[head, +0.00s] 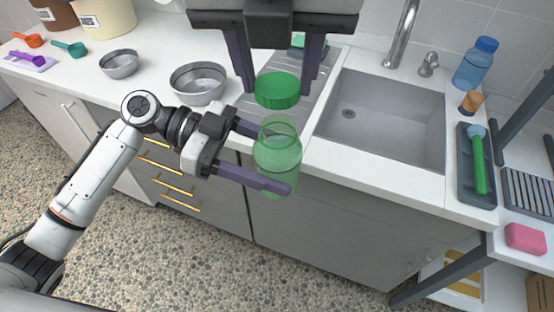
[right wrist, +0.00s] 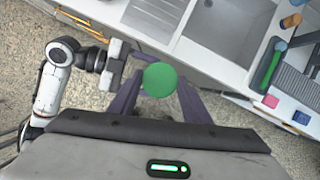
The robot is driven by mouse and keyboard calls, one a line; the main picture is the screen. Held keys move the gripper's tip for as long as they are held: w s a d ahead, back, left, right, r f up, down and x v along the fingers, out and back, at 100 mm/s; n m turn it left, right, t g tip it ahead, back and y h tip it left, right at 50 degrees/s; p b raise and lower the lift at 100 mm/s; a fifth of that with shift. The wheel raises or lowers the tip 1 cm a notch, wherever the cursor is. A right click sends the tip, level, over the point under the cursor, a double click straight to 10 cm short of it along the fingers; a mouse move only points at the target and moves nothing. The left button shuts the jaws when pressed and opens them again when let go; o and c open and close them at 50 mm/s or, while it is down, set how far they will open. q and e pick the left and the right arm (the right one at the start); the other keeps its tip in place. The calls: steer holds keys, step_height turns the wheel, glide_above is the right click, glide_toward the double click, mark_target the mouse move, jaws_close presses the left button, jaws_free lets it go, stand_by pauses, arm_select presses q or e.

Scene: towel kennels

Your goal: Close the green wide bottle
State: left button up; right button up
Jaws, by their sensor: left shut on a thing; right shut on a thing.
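The green wide bottle (head: 278,158) is see-through and upright, held in front of the counter edge. My left gripper (head: 272,162) is shut on its body, one finger in front and one behind. A green round lid (head: 278,91) is held level just above the bottle's mouth, with a small gap showing in the head view. My right gripper (head: 279,84) comes from above and is shut on the lid. In the right wrist view the lid (right wrist: 160,80) sits between the fingers and hides the bottle.
Behind are two metal bowls (head: 198,83) and a sink (head: 380,115) with a faucet (head: 402,35). To the right are a blue bottle (head: 475,65), a tray with a green-handled brush (head: 480,165), and a pink sponge (head: 525,238). Open floor lies below left.

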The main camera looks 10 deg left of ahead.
mark_target(277, 91)
steer(key=shift+f, duration=0.1)
steer(key=shift+f, duration=1.95)
steer(key=shift+w+r, duration=0.1)
steer(key=shift+f, duration=0.9)
steer(key=shift+f, duration=0.6)
